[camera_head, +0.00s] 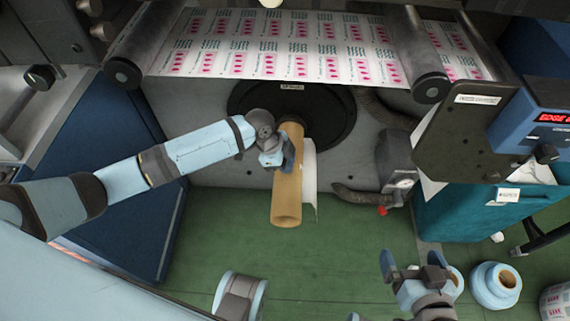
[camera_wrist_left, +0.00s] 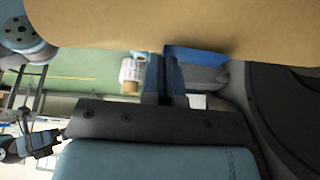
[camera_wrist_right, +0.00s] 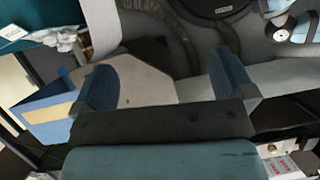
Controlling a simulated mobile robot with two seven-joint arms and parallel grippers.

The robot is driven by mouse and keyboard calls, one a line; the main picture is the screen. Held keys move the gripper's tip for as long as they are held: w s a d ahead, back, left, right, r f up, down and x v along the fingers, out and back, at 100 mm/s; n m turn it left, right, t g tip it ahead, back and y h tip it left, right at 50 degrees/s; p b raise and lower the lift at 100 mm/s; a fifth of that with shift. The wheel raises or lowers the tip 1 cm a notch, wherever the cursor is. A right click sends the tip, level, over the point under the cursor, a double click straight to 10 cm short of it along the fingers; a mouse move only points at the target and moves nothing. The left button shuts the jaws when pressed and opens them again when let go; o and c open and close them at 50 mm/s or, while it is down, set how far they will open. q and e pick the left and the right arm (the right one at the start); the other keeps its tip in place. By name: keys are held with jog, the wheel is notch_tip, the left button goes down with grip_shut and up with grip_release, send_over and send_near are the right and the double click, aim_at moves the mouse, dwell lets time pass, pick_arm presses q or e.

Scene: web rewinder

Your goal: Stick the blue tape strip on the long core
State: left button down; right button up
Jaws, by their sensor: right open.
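The long core (camera_head: 287,190) is a brown cardboard tube that sticks out from the dark round disc on the machine. It fills the top of the left wrist view (camera_wrist_left: 120,22). My left gripper (camera_head: 280,156) is at the core's left side and upper face. In the left wrist view its fingers (camera_wrist_left: 163,72) are close together. A blue tape strip (camera_wrist_left: 198,54) extends from the fingertips along the core's surface; whether it adheres cannot be told. My right gripper (camera_head: 414,262) is open and empty, low at the right, away from the core. Its spread fingers show in the right wrist view (camera_wrist_right: 165,85).
A printed web (camera_head: 280,50) runs between rollers above the core. A white sheet (camera_head: 309,175) hangs just right of the core. A hose with a red-tipped fitting (camera_head: 383,210) is further right.

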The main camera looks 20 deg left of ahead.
pick_arm(q)
jog(key=shift+f, duration=0.2)
pick_arm(e)
jog(key=shift+w+r, duration=0.25)
jog(key=shift+r, duration=0.05)
jog(key=shift+s+a+f, duration=0.1)
jog(key=shift+f, duration=0.05)
pick_arm(q)
jog(key=shift+f, duration=0.15)
pick_arm(e)
jog(key=shift+s+f, duration=0.1)
jog(key=shift+s, duration=0.1)
pick_arm(q)
jog(key=c, duration=1.3)
grip_release()
jog(key=shift+f, duration=0.1)
jog(key=shift+c, duration=0.2)
pick_arm(e)
jog(key=shift+w+r, duration=0.15)
jog(key=shift+r, duration=0.15)
jog(key=shift+w, duration=0.15)
